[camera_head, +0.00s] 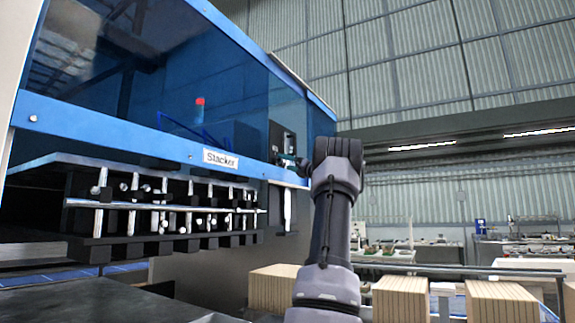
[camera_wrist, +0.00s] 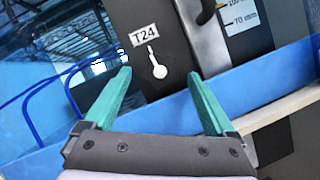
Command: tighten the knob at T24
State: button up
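The T24 label (camera_wrist: 145,36) is a white plate on a dark panel (camera_wrist: 120,15) in the wrist view. A black knob or handle (camera_wrist: 207,11) is partly cut off at the top edge, beside a scale. My gripper (camera_wrist: 158,73) is open and empty, its two teal fingers pointing at the panel on either side of the pale mark. I cannot tell whether they touch the panel. In the head view my gripper (camera_head: 287,161) is small beside the machine's dark panel (camera_head: 277,135), partly hidden by my wrist.
A metal strip with a scale marked 70 mm (camera_wrist: 243,20) runs right of the panel. Blue tubes (camera_wrist: 52,88) curve at left. A blue rail (camera_head: 120,122) bears a Stacker sign (camera_head: 220,159). Below are metal rods (camera_head: 160,205); stacked boards (camera_head: 400,298) stand at lower right.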

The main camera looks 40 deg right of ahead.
jog(key=n+y, duration=0.1)
jog(key=n, duration=0.1)
jog(key=n+y, duration=0.1)
jog(key=n, duration=0.1)
jog(key=n+y, duration=0.1)
jog(key=n, duration=0.1)
jog(key=shift+w+d+f+y, duration=0.1)
jog(key=shift+w+d+y, duration=0.05)
jog(key=shift+d+y, duration=0.15)
jog(key=shift+s+d+f+n+g, duration=0.2)
jog(key=shift+s+n+g, duration=0.1)
jog(key=shift+n, duration=0.1)
jog(key=v, duration=1)
jog(key=s+d+r+m+t+h, duration=0.15)
jog(key=d+r+m+h, duration=0.25)
jog(key=d+m+h, duration=1.2)
jog(key=s+d+f+m+g+h, duration=0.4)
jog(key=d+f+m+g+h, duration=0.3)
jog(key=m, duration=0.8)
jog(key=shift+s+f+m+g+h, duration=0.2)
jog(key=shift+s+m+g+h, duration=0.3)
jog(key=shift+g, duration=1.05)
jog(key=shift+w, duration=0.15)
